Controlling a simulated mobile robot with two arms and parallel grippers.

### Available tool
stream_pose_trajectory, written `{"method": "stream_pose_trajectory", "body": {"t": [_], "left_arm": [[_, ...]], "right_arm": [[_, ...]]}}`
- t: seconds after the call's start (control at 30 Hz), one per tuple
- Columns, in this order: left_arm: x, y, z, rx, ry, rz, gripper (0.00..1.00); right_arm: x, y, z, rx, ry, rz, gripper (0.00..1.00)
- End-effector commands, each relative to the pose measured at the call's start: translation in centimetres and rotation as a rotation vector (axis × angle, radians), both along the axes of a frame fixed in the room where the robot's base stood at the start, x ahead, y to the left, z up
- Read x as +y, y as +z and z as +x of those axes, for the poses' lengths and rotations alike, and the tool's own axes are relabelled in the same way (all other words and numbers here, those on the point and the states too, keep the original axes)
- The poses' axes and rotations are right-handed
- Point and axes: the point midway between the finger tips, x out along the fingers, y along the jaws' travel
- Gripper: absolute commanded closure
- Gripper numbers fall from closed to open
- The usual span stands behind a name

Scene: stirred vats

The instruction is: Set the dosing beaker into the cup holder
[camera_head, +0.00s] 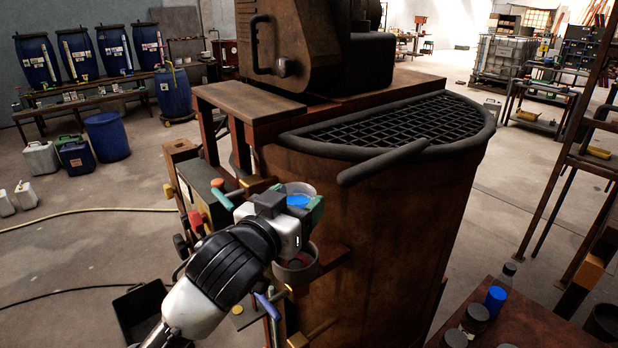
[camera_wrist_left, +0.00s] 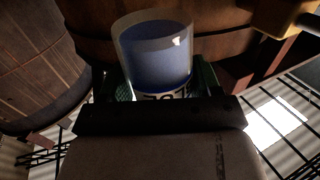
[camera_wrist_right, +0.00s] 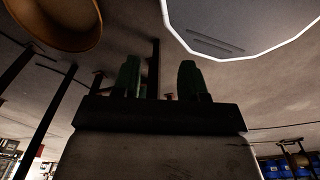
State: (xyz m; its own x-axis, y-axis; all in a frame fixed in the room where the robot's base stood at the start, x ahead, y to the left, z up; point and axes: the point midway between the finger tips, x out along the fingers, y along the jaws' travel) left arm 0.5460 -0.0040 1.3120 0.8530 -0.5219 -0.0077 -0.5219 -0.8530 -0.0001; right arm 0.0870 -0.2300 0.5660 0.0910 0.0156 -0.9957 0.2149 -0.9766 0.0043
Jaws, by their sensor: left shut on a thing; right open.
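The dosing beaker (camera_head: 300,189) is a clear cup with blue contents. My left gripper (camera_head: 304,212) is shut on it beside the rusty vat. In the left wrist view the beaker (camera_wrist_left: 153,55) stands between the green fingers (camera_wrist_left: 160,85), with dark markings low on its wall. The cup holder (camera_head: 302,274) appears to be the dark round cup on a bracket at the vat's side, just below the gripper in the head view. The gripper partly hides it, and I cannot tell the height gap. My right gripper (camera_wrist_right: 159,80) is open and empty, seen only in its wrist view.
The vat (camera_head: 370,230) has a grated top (camera_head: 420,125) with a thick bar jutting out. A control box (camera_head: 203,190) with coloured handles is left of the gripper. A blue-handled valve (camera_head: 267,304) sits below. A table (camera_head: 530,325) with jars stands at lower right.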

Motion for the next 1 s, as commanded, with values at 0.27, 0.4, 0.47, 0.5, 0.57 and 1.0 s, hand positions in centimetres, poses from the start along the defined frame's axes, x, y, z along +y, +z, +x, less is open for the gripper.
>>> {"method": "stream_pose_trajectory", "body": {"t": [0.27, 0.4, 0.47, 0.5, 0.57, 1.0], "left_arm": [[0.0, -0.9, 0.0, -0.003, 0.001, -0.001, 0.65], [0.0, -2.0, 0.0, -0.004, 0.001, 0.0, 0.65], [0.0, -2.5, 0.0, -0.004, 0.001, 0.0, 0.65], [0.0, -2.8, 0.0, -0.004, 0.001, 0.0, 0.65], [0.0, -3.2, 0.0, -0.004, 0.001, 0.0, 0.65], [0.0, -4.0, 0.0, -0.003, 0.001, -0.001, 0.65]], "right_arm": [[-1.6, -1.0, 1.3, -0.018, 0.0, -0.02, 0.57], [-1.2, -2.2, -0.5, 0.006, -0.001, -0.016, 0.57], [-0.9, -2.7, -1.3, 0.018, -0.003, -0.011, 0.57], [-0.6, -3.1, -1.6, 0.024, -0.003, -0.009, 0.57], [-0.3, -3.6, -1.8, 0.027, -0.005, -0.004, 0.57], [-0.2, -4.4, 0.2, -0.004, -0.003, -0.002, 0.57]]}}
